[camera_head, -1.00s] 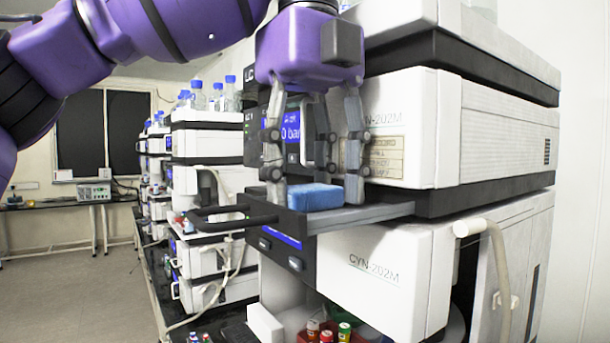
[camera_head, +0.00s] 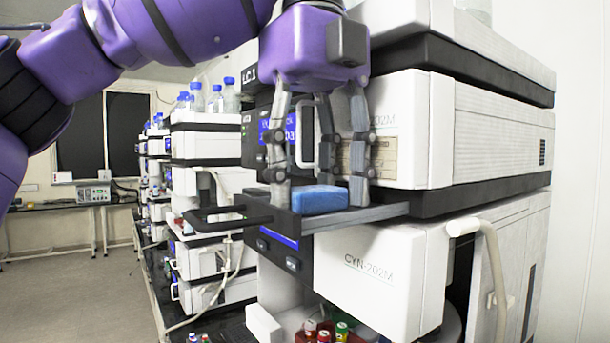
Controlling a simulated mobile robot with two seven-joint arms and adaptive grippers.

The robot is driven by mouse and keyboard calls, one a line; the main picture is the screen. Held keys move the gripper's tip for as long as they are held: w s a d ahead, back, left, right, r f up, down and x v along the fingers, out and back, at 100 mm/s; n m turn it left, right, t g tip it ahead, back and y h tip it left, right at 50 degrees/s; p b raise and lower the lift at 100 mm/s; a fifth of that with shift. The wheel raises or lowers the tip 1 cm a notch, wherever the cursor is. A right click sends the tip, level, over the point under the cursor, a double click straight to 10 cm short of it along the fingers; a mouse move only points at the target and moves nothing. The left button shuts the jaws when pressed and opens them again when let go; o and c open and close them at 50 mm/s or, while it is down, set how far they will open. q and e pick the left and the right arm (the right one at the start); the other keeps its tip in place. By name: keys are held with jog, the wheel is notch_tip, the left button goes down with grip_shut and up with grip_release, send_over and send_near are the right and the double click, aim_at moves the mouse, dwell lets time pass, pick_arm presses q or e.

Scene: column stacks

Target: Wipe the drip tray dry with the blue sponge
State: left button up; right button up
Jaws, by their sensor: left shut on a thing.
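The blue sponge (camera_head: 320,201) lies on the drip tray (camera_head: 378,213), a dark flat tray with a grey edge that sticks out of the front of the instrument stack. The tray's black handle (camera_head: 228,216) points left. My left gripper (camera_head: 318,198) points straight down from above and is shut on the sponge, with grey fingers at its left and right sides. The sponge's underside is hidden, and I cannot see any liquid on the tray. My right gripper is not in view.
White instrument modules (camera_head: 400,130) stand above and behind the tray, close to my fingers. A white module (camera_head: 375,275) sits below it, with small coloured-cap bottles (camera_head: 325,332) at the bottom. A pale hose (camera_head: 490,250) curves at the right. The floor (camera_head: 80,290) at left is clear.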

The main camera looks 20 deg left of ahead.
pick_arm(q)
jog(key=shift+s+d, duration=0.15)
jog(key=shift+w+a+f, duration=0.15)
jog(key=shift+w+a, duration=0.6)
jog(key=shift+a, duration=0.25)
jog(key=shift+s+d, duration=0.4)
jog(key=shift+d, duration=0.15)
jog(key=shift+s+d, duration=0.25)
jog(key=shift+d, duration=0.05)
jog(key=shift+w+a+r, duration=0.2)
jog(key=shift+w+a, duration=0.55)
jog(key=shift+a, duration=0.2)
jog(key=shift+d, duration=0.1)
jog(key=shift+r, duration=3.05)
